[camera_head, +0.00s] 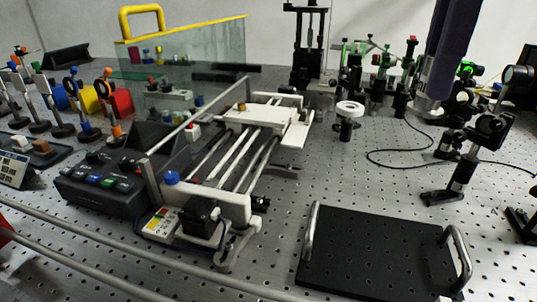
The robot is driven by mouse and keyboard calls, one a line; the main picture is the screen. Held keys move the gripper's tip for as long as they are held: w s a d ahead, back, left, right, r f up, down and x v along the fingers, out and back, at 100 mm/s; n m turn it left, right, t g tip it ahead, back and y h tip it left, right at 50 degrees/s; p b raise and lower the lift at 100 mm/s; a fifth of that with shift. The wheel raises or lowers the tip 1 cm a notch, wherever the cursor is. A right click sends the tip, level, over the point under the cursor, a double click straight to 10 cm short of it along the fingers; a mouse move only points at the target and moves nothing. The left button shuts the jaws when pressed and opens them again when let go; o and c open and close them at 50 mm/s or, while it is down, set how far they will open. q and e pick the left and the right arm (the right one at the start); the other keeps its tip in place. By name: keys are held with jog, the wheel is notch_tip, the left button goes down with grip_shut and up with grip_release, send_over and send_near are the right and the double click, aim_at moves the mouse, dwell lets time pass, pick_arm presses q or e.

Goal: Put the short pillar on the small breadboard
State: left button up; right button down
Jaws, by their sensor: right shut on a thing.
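The small breadboard (372,250) is a black plate with holes and a metal handle at each side. It lies on the bench at the lower right, and its top is bare. My right gripper (427,108) comes down from the top right, beyond the breadboard and apart from it. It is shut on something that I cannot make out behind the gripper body. I cannot pick out the short pillar for certain. A short black post with a white ring top (348,118) stands left of the gripper. My left gripper is not in view.
A white rail stage (235,140) fills the middle. A black control box (103,185) and a glass panel with a yellow handle (190,55) stand left. Mounted optics (462,165) and a black cable (400,165) lie right. Bench between post and breadboard is clear.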

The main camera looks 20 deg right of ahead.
notch_tip(320, 180, down, 20)
jog(key=b, duration=0.3)
jog(key=shift+s+d+r, duration=0.1)
jog(key=shift+s+r, duration=0.05)
jog(key=shift+r, duration=0.1)
jog(key=shift+f, duration=0.1)
jog(key=shift+f, duration=0.1)
jog(key=c, duration=0.7)
grip_release()
